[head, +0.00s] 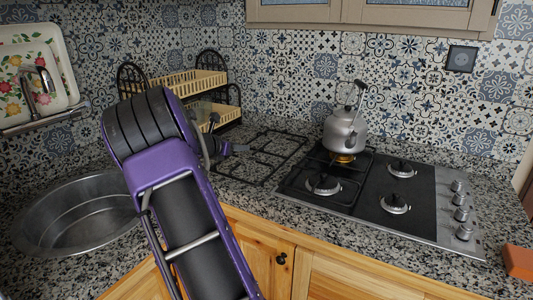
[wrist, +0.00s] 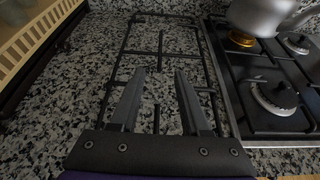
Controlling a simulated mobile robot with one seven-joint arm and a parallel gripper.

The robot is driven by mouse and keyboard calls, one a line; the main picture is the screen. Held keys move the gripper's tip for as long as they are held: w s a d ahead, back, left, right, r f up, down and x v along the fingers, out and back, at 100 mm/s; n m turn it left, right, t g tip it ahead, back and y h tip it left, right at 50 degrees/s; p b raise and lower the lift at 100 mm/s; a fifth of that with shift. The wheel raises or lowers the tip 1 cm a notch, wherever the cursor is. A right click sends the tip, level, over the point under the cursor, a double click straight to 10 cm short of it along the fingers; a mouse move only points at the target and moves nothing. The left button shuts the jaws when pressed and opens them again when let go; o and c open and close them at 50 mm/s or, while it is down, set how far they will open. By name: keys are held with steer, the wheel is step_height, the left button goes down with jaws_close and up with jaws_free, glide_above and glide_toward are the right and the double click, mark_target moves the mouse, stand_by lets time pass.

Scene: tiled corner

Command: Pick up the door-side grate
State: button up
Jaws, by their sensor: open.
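A flat black wire grate (head: 267,154) lies on the speckled granite counter, just left of the cooktop. It also shows in the wrist view (wrist: 160,42), running away from me under and beyond my fingers. I cannot tell whether it is one grate or two side by side, nor which is door-side. My gripper (wrist: 162,73) is open and empty, its two fingers apart above the grate's bars. In the head view my gripper (head: 236,149) is partly hidden by my purple arm, at the grate's left side. Contact with the grate cannot be made out.
The black cooktop (head: 360,207) has exposed burners and knobs along its right. A grey kettle (head: 344,132) stands at its back left, above a glowing burner. A dish rack (head: 185,88) stands at the back left. A round metal sink (head: 75,215) lies at left.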

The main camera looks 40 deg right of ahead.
mark_target(264, 145)
steer(key=x, duration=1.7)
steer(key=shift+w+d, duration=0.1)
steer(key=shift+d, duration=0.15)
jaws_close()
stand_by(0.7)
steer(key=shift+r, duration=0.3)
